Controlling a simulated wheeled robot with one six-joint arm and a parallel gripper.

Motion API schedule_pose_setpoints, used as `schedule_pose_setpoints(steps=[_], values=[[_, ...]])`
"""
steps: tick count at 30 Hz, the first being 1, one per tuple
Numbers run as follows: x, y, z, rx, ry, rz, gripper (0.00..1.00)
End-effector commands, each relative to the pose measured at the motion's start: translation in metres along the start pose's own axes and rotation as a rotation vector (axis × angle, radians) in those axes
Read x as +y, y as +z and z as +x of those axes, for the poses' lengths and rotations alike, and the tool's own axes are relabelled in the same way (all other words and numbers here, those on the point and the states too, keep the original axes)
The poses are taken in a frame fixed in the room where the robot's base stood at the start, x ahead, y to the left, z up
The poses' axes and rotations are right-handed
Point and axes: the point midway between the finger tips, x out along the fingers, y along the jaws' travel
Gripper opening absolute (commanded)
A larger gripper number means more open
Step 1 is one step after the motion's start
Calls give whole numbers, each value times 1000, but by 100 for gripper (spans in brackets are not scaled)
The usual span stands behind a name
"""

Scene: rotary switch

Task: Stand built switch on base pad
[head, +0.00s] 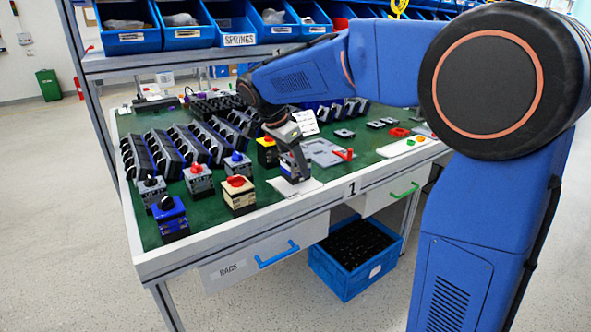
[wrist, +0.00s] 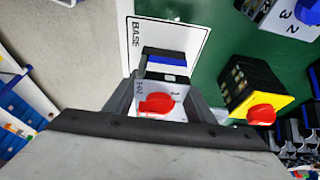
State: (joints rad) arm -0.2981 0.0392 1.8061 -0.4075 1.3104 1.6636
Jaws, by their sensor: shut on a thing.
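My gripper (head: 291,160) is at the front edge of the green table, over the white base pad (head: 308,187). In the wrist view my gripper (wrist: 163,82) is shut on the built switch (wrist: 172,105), with one finger on each side. The switch has a pale face with printed marks, a red knob and a blue band at its far end. The base pad (wrist: 185,38), a white sheet with a black outline and the word BASE, lies beyond it. I cannot tell whether the switch touches the pad. In the head view the gripper mostly hides the switch.
A yellow-topped switch with a red knob (wrist: 255,100) stands close to the right finger in the wrist view. Several other switches stand left of the gripper, including a red-knobbed one (head: 238,195) and a blue one (head: 170,216). A grey plate (head: 325,152) lies behind the pad.

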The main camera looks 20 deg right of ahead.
Motion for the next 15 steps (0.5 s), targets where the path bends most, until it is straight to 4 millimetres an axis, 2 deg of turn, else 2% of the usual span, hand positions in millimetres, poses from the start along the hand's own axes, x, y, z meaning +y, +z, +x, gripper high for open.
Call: schedule_pose_setpoints(steps=[4, 15], values=[[0, 6, 15, 0, 1, 0, 26], [0, 8, 19, 0, 1, 0, 26]])
